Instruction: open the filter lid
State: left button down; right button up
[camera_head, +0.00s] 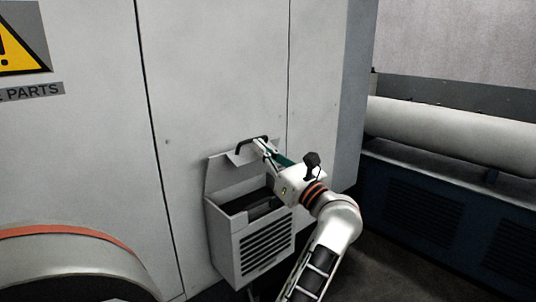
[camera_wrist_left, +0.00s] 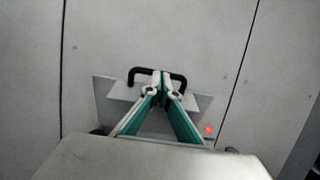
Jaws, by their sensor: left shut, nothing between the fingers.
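The filter box (camera_head: 222,236) is a light grey housing with a slotted front, fixed to the machine's wall. Its lid (camera_head: 222,174) is raised and leans up against the wall, so the dark inside shows. The black handle (camera_head: 240,149) is at the lid's upper edge; it also shows in the wrist view (camera_wrist_left: 133,76). My left gripper (camera_head: 261,146) is shut and empty, with its tips at the handle. In the wrist view its tips (camera_wrist_left: 160,77) overlap the middle of the handle bar; I cannot tell whether they touch it. My right gripper is not in view.
The flat grey machine wall (camera_head: 215,70) stands behind the box. A rounded housing with an orange stripe (camera_head: 75,255) is at the lower left. A white cylinder (camera_head: 450,137) over a dark blue unit (camera_head: 430,215) stands at the right, with some floor between.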

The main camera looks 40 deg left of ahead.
aim_at(250, 147)
pick_arm(q)
jog(key=a+r, duration=0.1)
jog(key=a+r+h+p, duration=0.1)
jog(key=shift+w+a+r, duration=0.1)
jog(key=shift+a, duration=0.25)
jog(key=shift+p+x, duration=0.6)
jog(key=shift+x, duration=0.55)
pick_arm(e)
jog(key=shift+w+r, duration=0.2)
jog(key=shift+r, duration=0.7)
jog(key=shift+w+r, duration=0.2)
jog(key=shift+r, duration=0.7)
